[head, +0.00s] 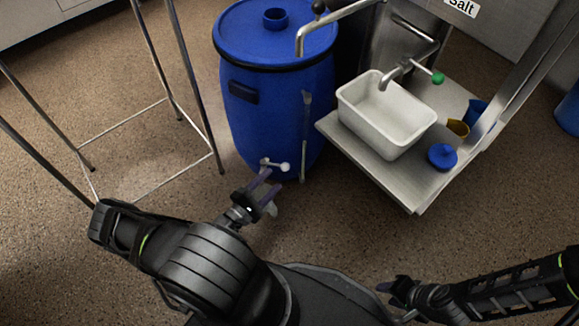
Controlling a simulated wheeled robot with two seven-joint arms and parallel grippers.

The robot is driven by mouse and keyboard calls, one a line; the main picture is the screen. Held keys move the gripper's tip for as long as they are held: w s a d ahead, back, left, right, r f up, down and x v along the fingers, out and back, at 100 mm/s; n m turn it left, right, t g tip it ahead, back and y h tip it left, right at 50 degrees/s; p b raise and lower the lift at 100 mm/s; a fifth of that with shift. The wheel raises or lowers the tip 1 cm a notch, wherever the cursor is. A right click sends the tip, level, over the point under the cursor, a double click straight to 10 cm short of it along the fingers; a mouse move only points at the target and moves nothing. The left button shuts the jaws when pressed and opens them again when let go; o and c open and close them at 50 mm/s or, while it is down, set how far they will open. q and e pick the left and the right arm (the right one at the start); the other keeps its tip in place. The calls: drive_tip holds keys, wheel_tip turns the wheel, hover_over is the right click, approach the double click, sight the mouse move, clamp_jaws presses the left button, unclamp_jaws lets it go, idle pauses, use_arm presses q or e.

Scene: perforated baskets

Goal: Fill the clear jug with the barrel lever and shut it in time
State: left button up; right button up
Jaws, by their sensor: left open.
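The blue barrel (268,112) stands upright on the floor at upper centre. Low on its front is a small pale tap-like lever with a white knob (285,166). My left gripper (263,187) is open just in front of and below this lever; I cannot tell whether it touches it. A small pale shape shows by its fingers, too small to identify. I cannot make out a clear jug. My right gripper (388,287) is low at right, away from the barrel; its jaws are too dark to read.
A steel counter (408,187) right of the barrel holds a white tub (372,129) under a green-knobbed tap (437,77), a blue lid (442,157) and small cups. A curved metal spout (325,24) overhangs the barrel. A thin metal frame (150,109) stands left.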

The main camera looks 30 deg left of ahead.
sight(282, 169)
use_arm(q)
drive_tip(key=shift+w, duration=0.1)
drive_tip(key=w, duration=0.2)
drive_tip(key=w+b, duration=0.1)
drive_tip(key=w, duration=0.1)
drive_tip(key=w+b, duration=0.1)
drive_tip(key=w, duration=0.1)
drive_tip(key=shift+w+d+f, duration=0.1)
drive_tip(key=shift+d, duration=0.25)
drive_tip(key=shift+w, duration=0.7)
drive_tip(key=shift+c, duration=0.5)
clamp_jaws()
